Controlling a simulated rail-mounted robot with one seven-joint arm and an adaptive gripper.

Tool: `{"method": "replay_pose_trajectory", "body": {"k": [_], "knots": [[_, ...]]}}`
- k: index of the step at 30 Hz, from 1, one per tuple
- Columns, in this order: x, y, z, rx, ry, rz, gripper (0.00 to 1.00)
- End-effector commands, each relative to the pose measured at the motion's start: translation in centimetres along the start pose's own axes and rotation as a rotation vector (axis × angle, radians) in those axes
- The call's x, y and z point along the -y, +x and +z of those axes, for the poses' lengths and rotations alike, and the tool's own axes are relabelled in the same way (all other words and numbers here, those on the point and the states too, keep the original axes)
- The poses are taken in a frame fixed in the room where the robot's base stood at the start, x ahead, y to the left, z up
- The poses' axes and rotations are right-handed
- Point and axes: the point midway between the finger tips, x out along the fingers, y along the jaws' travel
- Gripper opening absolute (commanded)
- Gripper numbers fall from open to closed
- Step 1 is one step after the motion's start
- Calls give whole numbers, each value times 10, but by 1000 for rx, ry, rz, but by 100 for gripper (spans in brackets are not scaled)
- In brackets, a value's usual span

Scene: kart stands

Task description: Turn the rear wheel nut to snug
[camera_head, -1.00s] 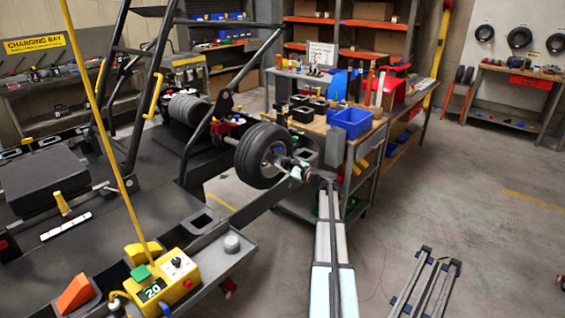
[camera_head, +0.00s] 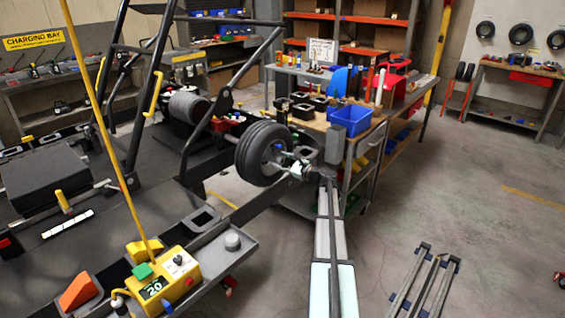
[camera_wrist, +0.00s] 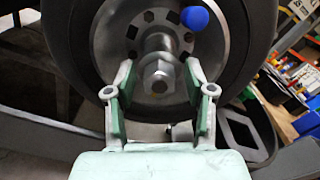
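The black rear wheel (camera_head: 260,153) stands on the kart's near rear corner, and its tyre also fills the top of the wrist view (camera_wrist: 88,55). In the wrist view a grey hex nut (camera_wrist: 159,77) sits at the hub centre on a metal shaft. A blue ball (camera_wrist: 195,17) shows above and right of the nut. My gripper (camera_wrist: 156,80) is open, with its green-padded fingers on either side of the nut and visible gaps to both. In the head view my gripper (camera_head: 284,166) is at the wheel's outer face, small and partly hidden by the wrist.
A bench with blue bins (camera_head: 351,121) stands close behind my arm. A low metal stand (camera_head: 424,282) lies on the floor at right. Open floor lies farther right.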

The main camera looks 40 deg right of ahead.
Motion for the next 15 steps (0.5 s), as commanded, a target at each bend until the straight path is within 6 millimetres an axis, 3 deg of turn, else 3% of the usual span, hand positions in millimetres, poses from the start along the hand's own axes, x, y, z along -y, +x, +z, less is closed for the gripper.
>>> {"method": "replay_pose_trajectory", "body": {"k": [9, 15], "knots": [[-1, -3, 0, -2, -2, 1, 56], [-2, -23, 0, -2, -2, 0, 56]]}}
